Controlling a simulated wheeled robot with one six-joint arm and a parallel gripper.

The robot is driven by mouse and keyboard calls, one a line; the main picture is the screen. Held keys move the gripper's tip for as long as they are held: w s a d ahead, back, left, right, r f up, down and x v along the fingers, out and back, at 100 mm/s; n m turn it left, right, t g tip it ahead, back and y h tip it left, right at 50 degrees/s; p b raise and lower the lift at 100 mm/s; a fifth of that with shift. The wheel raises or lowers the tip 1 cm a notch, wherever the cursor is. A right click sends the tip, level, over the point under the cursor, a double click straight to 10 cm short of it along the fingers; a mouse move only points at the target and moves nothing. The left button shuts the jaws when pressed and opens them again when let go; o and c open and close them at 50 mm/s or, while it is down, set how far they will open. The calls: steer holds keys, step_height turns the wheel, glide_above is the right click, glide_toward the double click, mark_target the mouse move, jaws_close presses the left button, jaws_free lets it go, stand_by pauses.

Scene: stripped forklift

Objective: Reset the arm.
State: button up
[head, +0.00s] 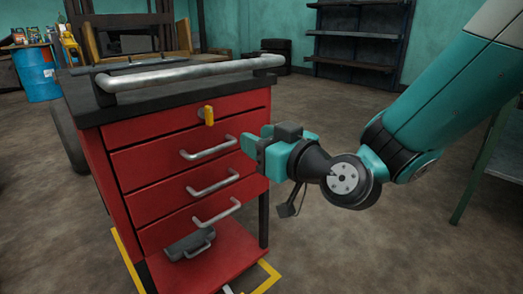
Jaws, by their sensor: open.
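My gripper (262,150) is open and empty at the end of my teal arm, in the middle of the head view. It points left toward the front of a red tool cabinet (128,164). Its fingers overlap the cabinet's right front edge in the picture. I cannot tell whether they touch it. The arm comes in from the upper right and bends at a dark wrist joint.
The cabinet has several drawers, which look shut, a yellow tag (208,115) and a silver top rail (190,73). A blue barrel (38,74) stands at the back left. Dark shelves (358,47) stand at the back wall. Floor behind the arm is clear.

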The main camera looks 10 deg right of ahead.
stand_by(0.3)
steer(key=s+d+f+g+h, duration=0.2)
steer(key=s+d+g, duration=0.1)
steer(key=s+g, duration=0.3)
steer(key=s+d+f+g+h, duration=0.15)
steer(key=s+g, duration=0.25)
steer(key=s, duration=0.5)
steer(key=s+d+f+g+h, duration=0.1)
steer(key=s+d+g+h, duration=0.15)
steer(key=s+g, duration=0.35)
step_height(320, 180, up, 32)
steer(key=s+d+t+p, duration=0.1)
steer(key=p, duration=3.1)
steer(key=shift+s+p, duration=0.15)
steer(key=shift+p, duration=0.15)
steer(key=shift+r, duration=0.1)
steer(key=shift+a, duration=0.1)
